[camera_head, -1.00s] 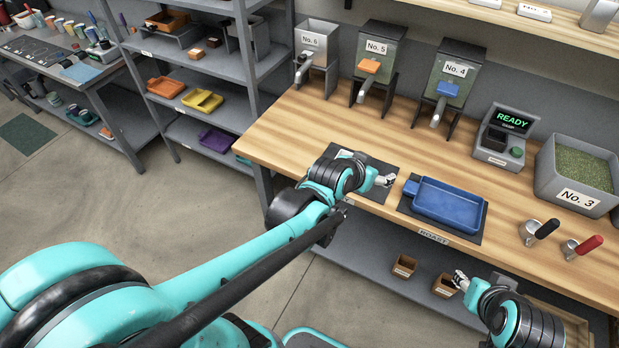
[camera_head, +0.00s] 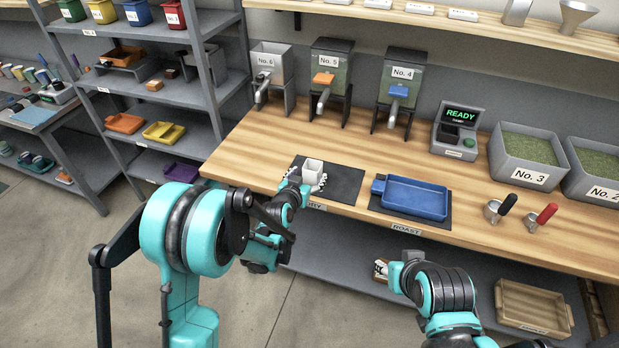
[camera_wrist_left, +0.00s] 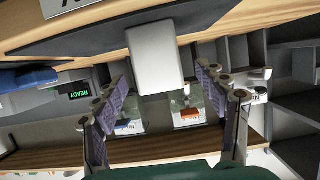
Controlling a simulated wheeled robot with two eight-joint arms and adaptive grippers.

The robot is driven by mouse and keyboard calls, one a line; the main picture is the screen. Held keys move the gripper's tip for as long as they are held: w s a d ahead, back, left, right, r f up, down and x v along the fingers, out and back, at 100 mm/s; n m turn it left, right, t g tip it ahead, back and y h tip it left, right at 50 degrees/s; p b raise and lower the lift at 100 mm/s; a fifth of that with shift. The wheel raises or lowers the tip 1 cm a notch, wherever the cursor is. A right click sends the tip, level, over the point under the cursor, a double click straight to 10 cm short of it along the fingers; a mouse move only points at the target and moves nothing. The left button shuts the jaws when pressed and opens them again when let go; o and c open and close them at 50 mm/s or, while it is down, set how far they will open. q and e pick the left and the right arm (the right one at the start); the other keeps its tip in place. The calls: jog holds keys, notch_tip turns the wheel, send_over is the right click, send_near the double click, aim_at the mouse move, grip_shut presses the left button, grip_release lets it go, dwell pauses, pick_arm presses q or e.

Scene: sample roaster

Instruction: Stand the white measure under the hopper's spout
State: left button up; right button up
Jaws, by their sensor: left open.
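The white measure (camera_head: 313,171) stands upright on a dark mat (camera_head: 345,184) at the counter's front edge. My left gripper (camera_head: 305,186) is at the measure, its fingers low around it. In the left wrist view the measure (camera_wrist_left: 156,55) lies between the open fingers (camera_wrist_left: 165,92), with gaps visible at its sides. Three hoppers stand at the back: No. 6 (camera_head: 267,62), No. 5 (camera_head: 333,60) and No. 4 (camera_head: 404,72), each with a spout in front.
A blue tray (camera_head: 415,197) sits on the mat right of the measure. Farther right are a READY display unit (camera_head: 458,128), bins of green beans (camera_head: 525,157) and two handled scoops (camera_head: 500,208). The counter between the mats and hoppers is clear.

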aim_at(310, 176)
pick_arm(q)
jog(key=x, duration=0.2)
jog(key=b+x, duration=0.1)
jog(key=x, duration=0.1)
jog(key=shift+s+f+b, duration=0.2)
jog(key=shift+f+b, duration=0.1)
jog(key=shift+f, duration=0.1)
jog(key=shift+w+f, duration=0.1)
jog(key=shift+w, duration=0.25)
jog(key=c, duration=1.4)
jog(key=shift+o, duration=0.2)
jog(key=shift+r, duration=0.2)
